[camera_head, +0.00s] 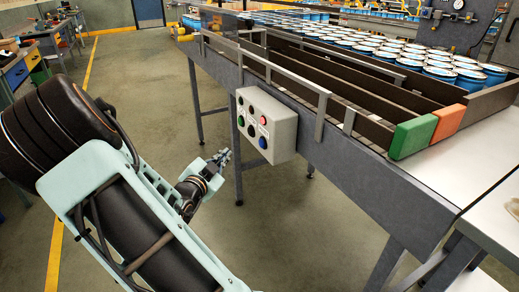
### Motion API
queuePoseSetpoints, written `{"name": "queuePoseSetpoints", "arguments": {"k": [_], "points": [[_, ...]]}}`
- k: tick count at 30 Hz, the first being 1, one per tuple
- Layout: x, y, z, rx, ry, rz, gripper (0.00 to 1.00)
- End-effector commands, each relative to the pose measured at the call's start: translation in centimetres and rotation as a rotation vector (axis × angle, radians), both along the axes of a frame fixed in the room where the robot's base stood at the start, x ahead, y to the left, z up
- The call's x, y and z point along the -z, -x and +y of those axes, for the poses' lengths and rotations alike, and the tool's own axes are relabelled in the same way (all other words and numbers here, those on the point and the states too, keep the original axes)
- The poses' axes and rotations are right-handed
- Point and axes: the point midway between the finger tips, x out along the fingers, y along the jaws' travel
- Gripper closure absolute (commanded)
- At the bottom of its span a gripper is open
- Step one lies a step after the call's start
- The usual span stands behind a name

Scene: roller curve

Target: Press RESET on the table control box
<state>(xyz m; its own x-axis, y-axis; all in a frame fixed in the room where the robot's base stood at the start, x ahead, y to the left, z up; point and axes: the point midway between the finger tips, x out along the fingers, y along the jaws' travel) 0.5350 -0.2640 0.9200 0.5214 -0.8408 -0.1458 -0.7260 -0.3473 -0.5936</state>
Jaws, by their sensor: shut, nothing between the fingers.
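The grey control box (284,131) is mounted on the side of the conveyor table, in the middle of the view. Its front faces left and carries several buttons: a red one (262,120), a blue one (263,142), a green one (241,121) and dark ones. No label is legible, so I cannot tell which is RESET. My gripper (223,157) is shut and empty. It shows lower and a little left of the box's front, apart from it in the picture; the distance in depth is unclear.
The conveyor table (330,150) runs from upper left to lower right, with a green block (412,137) and an orange block (452,122) at its lane ends. Several blue cans with pale lids (440,73) stand behind. Floor left of the table is clear.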

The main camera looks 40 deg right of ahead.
Motion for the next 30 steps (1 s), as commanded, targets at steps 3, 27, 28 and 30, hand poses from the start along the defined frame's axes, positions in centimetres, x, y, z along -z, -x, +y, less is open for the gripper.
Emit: {"name": "queuePoseSetpoints", "arguments": {"k": [3, 27, 28, 30], "points": [[0.0, 0.1, -0.1, 0.004, 0.004, -0.003, 1.0], [0.2, 1.6, -6.4, 0.005, 0.001, -0.001, 1.0], [0.3, 1.7, -6.7, 0.005, 0.001, -0.002, 1.0], [0.2, 1.8, -7.4, 0.004, 0.0, -0.003, 1.0]]}}
